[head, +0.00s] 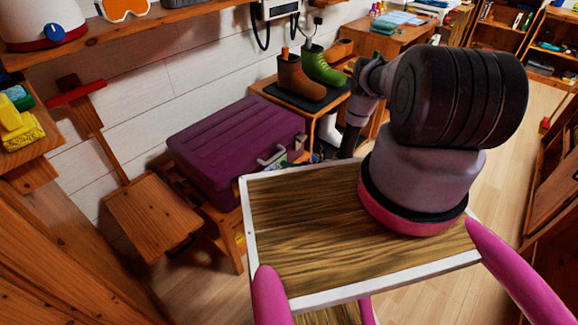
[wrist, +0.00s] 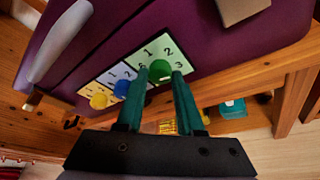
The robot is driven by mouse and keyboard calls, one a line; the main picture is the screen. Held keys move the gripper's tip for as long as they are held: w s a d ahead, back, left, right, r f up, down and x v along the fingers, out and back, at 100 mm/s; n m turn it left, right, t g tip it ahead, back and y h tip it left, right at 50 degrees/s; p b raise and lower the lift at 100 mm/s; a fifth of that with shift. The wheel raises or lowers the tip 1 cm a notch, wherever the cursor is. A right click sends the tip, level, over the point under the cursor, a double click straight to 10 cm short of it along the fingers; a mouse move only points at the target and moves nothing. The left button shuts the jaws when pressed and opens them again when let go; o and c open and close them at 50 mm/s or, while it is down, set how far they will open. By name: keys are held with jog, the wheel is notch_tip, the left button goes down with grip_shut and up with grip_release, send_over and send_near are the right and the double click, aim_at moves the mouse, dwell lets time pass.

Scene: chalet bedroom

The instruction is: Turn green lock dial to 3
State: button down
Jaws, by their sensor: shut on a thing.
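The purple case (head: 235,145) stands on a low wooden stand by the wall, and its side fills the top of the wrist view (wrist: 200,30). On it is a number panel with a green lock dial (wrist: 159,70), a blue dial (wrist: 121,88) and a yellow dial (wrist: 97,100). Numbers 1, 2 and 3 show around the green dial. I cannot tell which number it points to. My gripper (wrist: 160,76) is shut on the green dial, one teal finger on each side. In the head view the dials and my gripper's fingers are hidden or too small to make out.
A grey handle (head: 270,155) sticks out from the case's front. A wooden beam (wrist: 270,85) runs just below the case.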

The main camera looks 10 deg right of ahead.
jog(key=shift+w+d+f+m+y, duration=0.1)
jog(key=shift+m+y, duration=0.25)
jog(key=shift+m, duration=0.3)
jog(key=shift+d+m+y, duration=0.1)
jog(key=shift+m+y, duration=0.25)
jog(key=shift+m, duration=0.3)
jog(key=c, duration=0.5)
grip_release()
jog(key=shift+a, duration=0.1)
jog(key=shift+c, duration=0.2)
jog(key=v, duration=1.1)
jog(key=shift+w, duration=0.15)
